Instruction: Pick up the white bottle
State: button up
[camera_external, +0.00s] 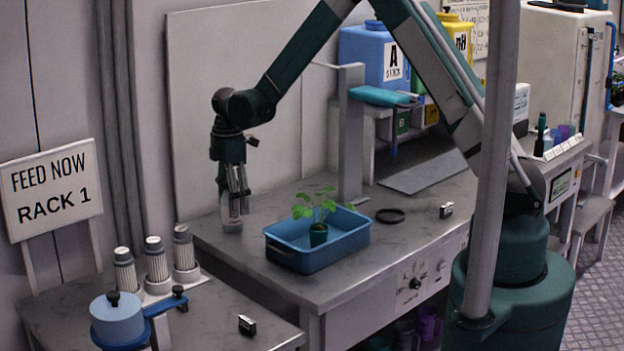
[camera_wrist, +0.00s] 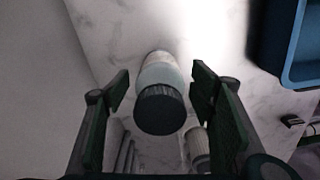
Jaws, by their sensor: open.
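A bottle with a dark ribbed cap and a pale, whitish body (camera_wrist: 158,72) stands on the marbled bench in the wrist view. My gripper (camera_wrist: 161,90) is open, with one finger on each side of the bottle and gaps visible between fingers and bottle. In the external view my gripper (camera_external: 235,192) points down at the back left end of the bench (camera_external: 350,276).
A blue tray (camera_external: 291,256) with a small potted plant (camera_external: 318,233) stands right of my gripper. A black ring (camera_external: 390,216) lies farther right. Several white ribbed cylinders (camera_external: 157,266) stand on the lower left table. A backboard (camera_external: 240,60) rises behind the bench.

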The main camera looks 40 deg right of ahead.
dwell(0.3)
jog(key=c, duration=1.2)
jog(key=shift+r, duration=5)
